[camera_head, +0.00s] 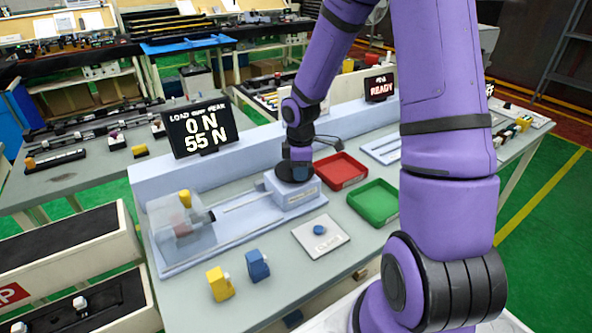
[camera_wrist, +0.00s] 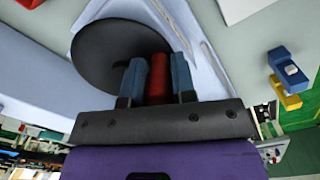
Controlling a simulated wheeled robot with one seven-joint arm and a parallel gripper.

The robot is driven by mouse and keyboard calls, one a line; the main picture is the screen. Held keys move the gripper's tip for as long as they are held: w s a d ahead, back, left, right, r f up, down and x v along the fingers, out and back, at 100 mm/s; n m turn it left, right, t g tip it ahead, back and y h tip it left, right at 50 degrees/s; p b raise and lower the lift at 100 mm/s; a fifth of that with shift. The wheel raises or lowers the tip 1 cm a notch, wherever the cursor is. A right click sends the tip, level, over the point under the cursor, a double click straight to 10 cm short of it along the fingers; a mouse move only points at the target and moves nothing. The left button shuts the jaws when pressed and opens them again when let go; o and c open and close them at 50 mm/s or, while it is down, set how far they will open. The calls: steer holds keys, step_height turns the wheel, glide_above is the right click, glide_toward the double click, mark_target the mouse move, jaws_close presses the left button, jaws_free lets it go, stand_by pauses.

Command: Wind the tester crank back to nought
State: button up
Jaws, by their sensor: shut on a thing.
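The tester (camera_head: 240,215) is a pale blue bench unit with a slide track. Its crank is a black disc (camera_wrist: 105,55) with a red handle (camera_wrist: 158,85), lying on the block at the track's right end. The disc (camera_head: 283,174) also shows in the head view, partly hidden by my wrist. My gripper (camera_wrist: 158,66) is shut on the red handle, with one blue finger on each side. In the head view my gripper (camera_head: 299,168) points down over the disc. The display (camera_head: 200,128) reads load 0 N and peak 55 N.
A clear guard (camera_head: 170,222) with a yellow clip (camera_head: 185,198) is at the track's left end. Yellow (camera_head: 219,284) and blue (camera_head: 257,266) clips stand in front. Red (camera_head: 341,171) and green (camera_head: 376,203) trays lie right. A blue-button plate (camera_head: 333,239) lies in front.

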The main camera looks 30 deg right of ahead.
steer(key=shift+d+n, duration=0.45)
steer(key=shift+n, duration=0.75)
steer(key=shift+d, duration=0.1)
steer(key=o, duration=0.9)
step_height(320, 180, up, 10)
steer(key=shift+r, duration=0.4)
steer(key=shift+s, duration=0.1)
